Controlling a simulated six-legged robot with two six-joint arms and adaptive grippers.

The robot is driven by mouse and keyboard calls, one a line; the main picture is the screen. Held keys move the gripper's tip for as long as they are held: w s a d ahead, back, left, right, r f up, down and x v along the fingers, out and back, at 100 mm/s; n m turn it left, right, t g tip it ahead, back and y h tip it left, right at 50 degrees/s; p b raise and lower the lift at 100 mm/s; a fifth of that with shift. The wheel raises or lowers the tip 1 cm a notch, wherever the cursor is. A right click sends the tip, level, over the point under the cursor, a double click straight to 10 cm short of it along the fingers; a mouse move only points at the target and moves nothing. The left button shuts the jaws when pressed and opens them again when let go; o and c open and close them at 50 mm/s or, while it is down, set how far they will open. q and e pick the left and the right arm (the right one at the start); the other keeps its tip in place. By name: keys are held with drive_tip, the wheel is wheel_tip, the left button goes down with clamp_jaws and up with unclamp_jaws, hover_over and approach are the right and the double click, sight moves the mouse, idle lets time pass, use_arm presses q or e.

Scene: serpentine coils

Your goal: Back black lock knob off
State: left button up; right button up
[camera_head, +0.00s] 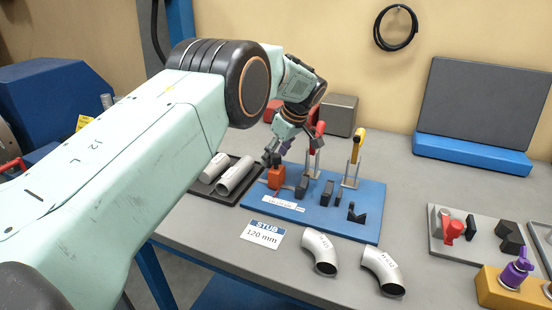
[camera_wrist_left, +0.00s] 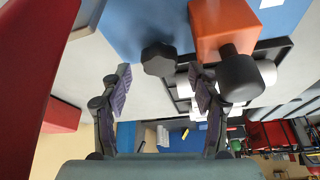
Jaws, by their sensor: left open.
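A black lobed knob (camera_wrist_left: 160,59) shows at the blue fixture board in the left wrist view, beside an orange block (camera_wrist_left: 222,24). A black round cylinder end (camera_wrist_left: 240,74) sticks out from the orange block. My left gripper (camera_wrist_left: 160,80) is open and empty, with the knob just beyond and between its two fingertips; I see no contact. In the head view, the left gripper (camera_head: 277,152) hangs above the orange block (camera_head: 276,178) on the blue board (camera_head: 335,228). The lobed knob is not clearly made out there. My right gripper is not in view.
Red-handled (camera_head: 317,133) and yellow-handled (camera_head: 357,146) clamps stand upright on the board. A dark tray with tubes (camera_head: 236,176) lies left of it.

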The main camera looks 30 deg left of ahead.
use_arm(q)
wheel_tip(320, 180, up, 8)
drive_tip(key=shift+r, duration=0.25)
